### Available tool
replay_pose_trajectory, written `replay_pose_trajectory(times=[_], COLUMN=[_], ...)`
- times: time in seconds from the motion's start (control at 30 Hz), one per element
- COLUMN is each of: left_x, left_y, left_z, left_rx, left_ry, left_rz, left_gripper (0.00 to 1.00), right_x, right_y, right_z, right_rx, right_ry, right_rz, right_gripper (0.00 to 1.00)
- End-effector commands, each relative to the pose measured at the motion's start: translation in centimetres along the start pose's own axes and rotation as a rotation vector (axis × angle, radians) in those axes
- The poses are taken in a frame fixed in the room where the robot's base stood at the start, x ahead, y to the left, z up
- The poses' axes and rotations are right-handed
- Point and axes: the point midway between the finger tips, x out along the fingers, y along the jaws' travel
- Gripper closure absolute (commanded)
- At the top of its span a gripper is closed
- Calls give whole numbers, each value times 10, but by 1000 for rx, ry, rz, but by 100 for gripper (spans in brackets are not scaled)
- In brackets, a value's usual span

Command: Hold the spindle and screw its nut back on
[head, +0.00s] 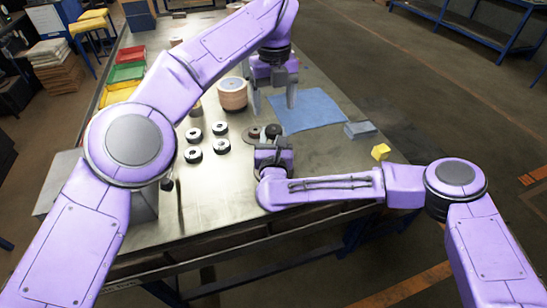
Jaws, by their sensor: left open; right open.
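My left gripper (275,101) is open, with its two fingers pointing down and apart at the near left edge of the blue cloth. My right gripper (271,146) is open and low over the table, pointing away from me. Just beyond it is a dark round piece (273,130) beside a flat brown disc (254,133); this may be the spindle, but my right gripper partly hides it. Several black rings with pale centres (221,146) lie to the left; I cannot tell whether the nut is among them.
A grey block (360,130) and a yellow cube (380,152) lie near the right edge. Red (127,55), green (125,72) and yellow (119,92) bins line the left side.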

Motion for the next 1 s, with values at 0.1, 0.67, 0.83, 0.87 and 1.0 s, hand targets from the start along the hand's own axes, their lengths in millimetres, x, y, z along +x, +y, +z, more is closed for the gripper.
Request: replay_pose_trajectory(times=[0.1, 0.67, 0.83, 0.87, 1.0], left_x=[4, 36, 36, 36, 36], left_y=[0, 0, 0, 0, 0], left_z=[0, 0, 0, 0, 0], left_rx=[0, 0, 0, 0, 0], left_ry=[0, 0, 0, 0, 0], left_rz=[0, 0, 0, 0, 0], left_gripper=[23, 23, 23, 23, 23], right_x=[-7, -102, -106, -105, -105], right_y=[0, 0, 0, 0, 0], right_z=[-1, -2, -1, -1, -1], right_rx=[0, 0, -1, -1, -1], right_ry=[-2, 0, 1, 1, 1], right_rz=[2, 1, 1, 1, 1], right_gripper=[55, 55, 55, 55, 55])
